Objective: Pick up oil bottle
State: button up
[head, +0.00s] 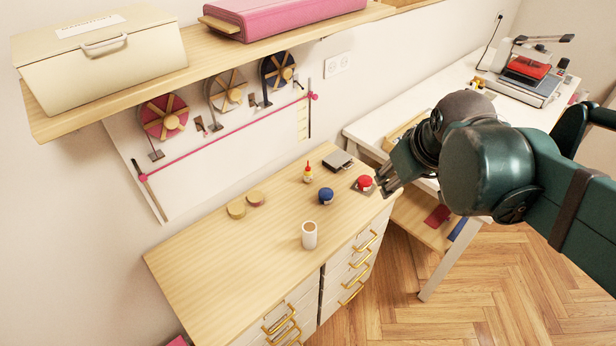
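The oil bottle (308,174) looks like a small yellow bottle with a red pointed tip. It stands upright toward the back of the wooden cabinet top (215,265). My gripper (386,188) hangs above the right end of the cabinet, to the right of the bottle and apart from it. My gripper is seen from the side and partly hidden by its own wrist, so its opening is hard to make out. No object shows in it.
A shelf (215,55) overhangs the back. The cabinet's front left is clear.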

jog(key=w+a+f+n+g, duration=0.1)
jog(key=w+a+n, duration=0.1)
jog(key=w, duration=0.4)
jog(key=w+a+n+g, duration=0.1)
jog(key=w+a+n, duration=0.2)
jog(key=w, duration=0.3)
jog(key=n+g, duration=0.4)
jog(key=n, duration=0.9)
send_near(308, 167)
jog(key=f, duration=0.6)
jog(key=shift+w+b, duration=0.2)
jog(key=shift+b, duration=0.2)
jog(key=shift+w+a+f, duration=0.1)
jog(key=shift+a+f, duration=0.1)
jog(key=shift+f, duration=0.05)
jog(key=shift+f, duration=1.3)
